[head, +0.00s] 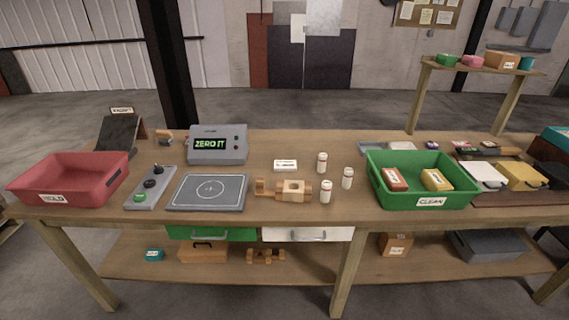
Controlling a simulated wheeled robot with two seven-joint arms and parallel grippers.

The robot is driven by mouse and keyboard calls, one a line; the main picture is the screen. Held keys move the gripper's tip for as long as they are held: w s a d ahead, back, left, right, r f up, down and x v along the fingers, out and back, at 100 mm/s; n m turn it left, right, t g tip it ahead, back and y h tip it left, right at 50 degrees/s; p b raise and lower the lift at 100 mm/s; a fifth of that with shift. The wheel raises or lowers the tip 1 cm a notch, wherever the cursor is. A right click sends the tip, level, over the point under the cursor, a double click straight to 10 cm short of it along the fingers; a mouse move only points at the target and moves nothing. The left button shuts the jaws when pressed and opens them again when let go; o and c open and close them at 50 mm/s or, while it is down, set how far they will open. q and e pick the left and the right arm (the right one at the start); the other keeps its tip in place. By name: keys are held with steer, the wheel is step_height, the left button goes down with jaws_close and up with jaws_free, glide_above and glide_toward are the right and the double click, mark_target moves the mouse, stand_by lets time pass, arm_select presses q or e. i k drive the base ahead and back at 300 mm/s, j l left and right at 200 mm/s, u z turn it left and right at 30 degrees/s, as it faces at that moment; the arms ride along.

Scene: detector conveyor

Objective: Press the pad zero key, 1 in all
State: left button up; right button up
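A grey detector box (217,146) stands towards the back of the table, left of centre. Its lit green display (210,144) reads "ZERO IT", with small round controls on its right side. A flat grey pad (230,203) with a white circle mark lies in front of it, with nothing on it. Left of the pad is a narrow grey control strip (165,183) with a green button (139,197), a black round control (149,184) and another dark control (157,170). Which of these is the zero key I cannot tell. Neither of my grippers is in view.
A red HOLD tray (35,197) is at left and a green CLEAN tray (455,200) holding two packages at right. A wooden piece (292,190), white bottles (322,162) and a white box (285,166) stand right of the pad. A dark stand (117,135) is behind the strip.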

mark_target(151, 183)
steer(key=i+l, duration=0.85)
